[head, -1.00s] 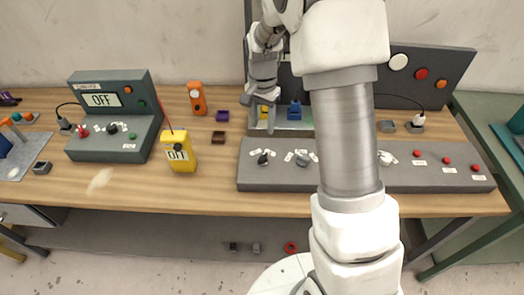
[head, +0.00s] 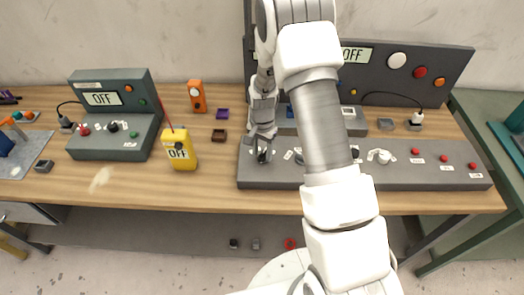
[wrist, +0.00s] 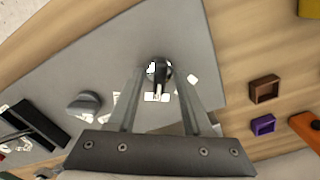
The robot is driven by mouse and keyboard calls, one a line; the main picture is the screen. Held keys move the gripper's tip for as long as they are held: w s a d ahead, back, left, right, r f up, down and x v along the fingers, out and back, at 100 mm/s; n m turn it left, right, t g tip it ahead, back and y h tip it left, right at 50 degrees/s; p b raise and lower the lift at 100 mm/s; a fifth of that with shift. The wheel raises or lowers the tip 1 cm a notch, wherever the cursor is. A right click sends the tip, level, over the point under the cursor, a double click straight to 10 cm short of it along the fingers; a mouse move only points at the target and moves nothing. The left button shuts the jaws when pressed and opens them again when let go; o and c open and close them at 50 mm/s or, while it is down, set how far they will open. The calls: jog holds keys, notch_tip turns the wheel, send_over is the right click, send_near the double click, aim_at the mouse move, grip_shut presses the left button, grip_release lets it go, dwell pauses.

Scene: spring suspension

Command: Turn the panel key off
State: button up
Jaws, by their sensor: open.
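The panel key (wrist: 160,72) is a dark, upright knob on a round base with small white labels around it, on the grey sloped control panel (head: 282,178). In the head view the key (head: 263,156) is at the panel's left end, partly hidden by my gripper. My gripper (head: 262,150) points down over it. In the wrist view my gripper (wrist: 162,85) is open, with a finger on either side of the key. I cannot tell whether the fingers touch it. The label text is too small to read.
A grey knob (wrist: 84,103) sits beside the key on the same panel. A yellow meter (head: 180,152), a brown tray (head: 218,136) and a purple tray (head: 222,114) are to the left. An upright panel (head: 440,62) with an OFF display stands behind. The wood between meter and panel is clear.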

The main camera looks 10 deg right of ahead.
grip_shut()
jog(key=shift+b, duration=0.3)
jog(key=shift+f+n+b, duration=0.15)
jog(key=shift+n+b, duration=0.6)
jog(key=shift+n, duration=0.35)
jog(key=n+b, duration=0.2)
jog(key=n, duration=0.1)
jog(key=shift+n, duration=0.3)
jog(key=n+b, duration=0.2)
jog(key=n, duration=0.3)
jog(key=shift+n, duration=0.4)
jog(key=shift+r+n, duration=0.2)
jog(key=shift+n, duration=0.1)
grip_release()
